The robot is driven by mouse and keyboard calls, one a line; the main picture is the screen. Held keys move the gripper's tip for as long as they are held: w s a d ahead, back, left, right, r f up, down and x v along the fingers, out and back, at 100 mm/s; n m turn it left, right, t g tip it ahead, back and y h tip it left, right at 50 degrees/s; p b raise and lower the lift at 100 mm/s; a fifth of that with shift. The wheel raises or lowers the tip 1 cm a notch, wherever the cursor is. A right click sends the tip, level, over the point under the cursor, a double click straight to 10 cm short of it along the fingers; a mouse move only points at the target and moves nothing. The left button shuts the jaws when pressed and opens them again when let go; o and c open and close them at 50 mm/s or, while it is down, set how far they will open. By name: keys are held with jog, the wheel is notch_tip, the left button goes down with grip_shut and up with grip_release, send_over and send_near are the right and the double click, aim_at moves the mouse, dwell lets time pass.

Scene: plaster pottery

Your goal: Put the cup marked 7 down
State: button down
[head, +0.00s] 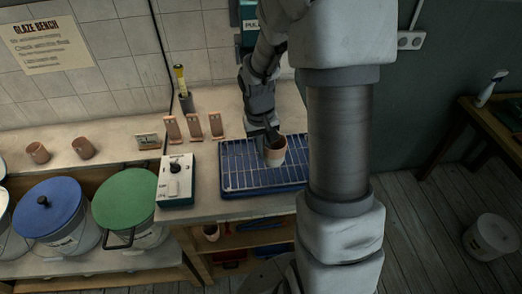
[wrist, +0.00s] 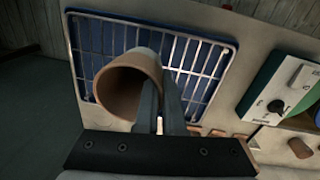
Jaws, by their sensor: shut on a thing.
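The wire rack (wrist: 205,60) is behind the cup in that view. I cannot tell whether the cup's base touches the rack. No number can be read on the cup.
A control box with a knob (head: 176,181) stands left of the rack. Several upright tiles (head: 194,127) stand behind it. Two brown cups (head: 60,151) are on the shelf at left, above a blue-lidded bucket (head: 50,205) and a green-lidded one (head: 125,198). The rack looks otherwise empty.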

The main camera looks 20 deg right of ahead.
jog(key=shift+w+d+f, duration=0.3)
jog(key=shift+w+f, duration=0.1)
jog(key=shift+w, duration=0.2)
jog(key=shift+w+d+f, duration=0.25)
jog(key=shift+w+f, duration=0.1)
jog(key=shift+w, duration=0.2)
jog(key=shift+f, duration=2.05)
jog(key=shift+f, duration=0.15)
jog(key=c, duration=1)
grip_release()
